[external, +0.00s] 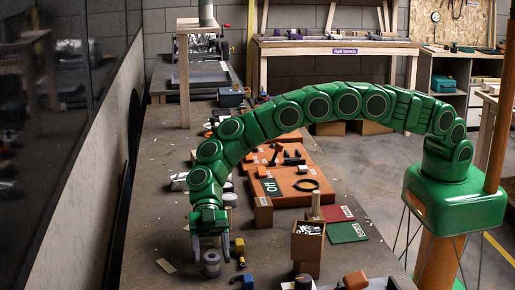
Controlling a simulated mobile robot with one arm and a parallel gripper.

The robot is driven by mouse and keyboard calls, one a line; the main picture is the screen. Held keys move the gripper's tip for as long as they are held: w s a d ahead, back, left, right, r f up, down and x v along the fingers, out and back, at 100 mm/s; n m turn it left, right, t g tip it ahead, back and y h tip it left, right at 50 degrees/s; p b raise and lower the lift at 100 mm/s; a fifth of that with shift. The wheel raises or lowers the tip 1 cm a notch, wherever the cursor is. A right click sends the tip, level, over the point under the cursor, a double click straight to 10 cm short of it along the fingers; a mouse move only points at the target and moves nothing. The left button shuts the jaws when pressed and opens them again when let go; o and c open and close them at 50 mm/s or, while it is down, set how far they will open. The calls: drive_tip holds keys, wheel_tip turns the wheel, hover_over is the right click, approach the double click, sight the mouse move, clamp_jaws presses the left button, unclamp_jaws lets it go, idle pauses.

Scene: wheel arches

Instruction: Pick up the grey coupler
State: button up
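A small round grey part (211,265), which looks like the grey coupler, stands on the dark bench top in the lower middle of the external view. My gripper (211,249) points down just over it. Its two grey fingers are spread apart to the left and right, with a gap between them. The fingertips are near the top of the grey part. I cannot tell whether they reach down around it or touch it.
A yellow and black tool (240,252) lies close to the right of the gripper. A blue-handled item (246,282) is at the front. A cardboard box (308,247), red (338,214) and green (348,232) mats and an orange board (290,185) stand right. The bench's left side is mostly clear.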

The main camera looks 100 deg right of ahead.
sight(212, 252)
drive_tip(key=c, duration=0.9)
drive_tip(key=shift+o, duration=0.2)
drive_tip(key=shift+r, duration=0.1)
wheel_tip(212, 252, up, 3)
drive_tip(key=shift+s+r, duration=0.1)
drive_tip(key=shift+r, duration=0.1)
drive_tip(key=s+d+r, duration=0.5)
drive_tip(key=s+r, duration=0.4)
drive_tip(key=s, duration=0.4)
drive_tip(key=shift+r, duration=0.2)
